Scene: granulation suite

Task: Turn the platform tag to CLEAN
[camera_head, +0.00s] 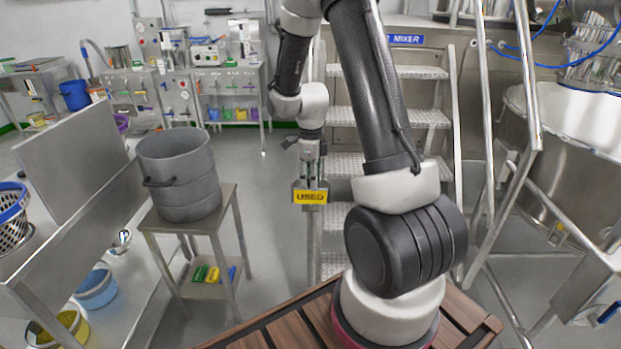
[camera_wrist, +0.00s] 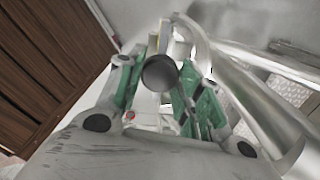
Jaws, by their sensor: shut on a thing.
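The platform tag (camera_head: 310,196) is a yellow plate reading USED in a grey holder, at the left rail of the metal steps. My gripper (camera_head: 311,182) comes down from above, with its fingers at the tag's top edge. In the wrist view, my gripper (camera_wrist: 165,85) has green-padded fingers closed in on a dark round-ended piece (camera_wrist: 159,72), which seems to be part of the tag. The tag's face does not show clearly in that view, and its other faces are hidden.
The stepped platform (camera_head: 388,115) stands behind the tag, with a blue MIXER sign (camera_head: 405,39) above. A grey drum (camera_head: 180,170) stands on a small steel table at left. A large steel vessel (camera_head: 575,130) is at right. Open floor (camera_head: 262,215) lies between the table and steps.

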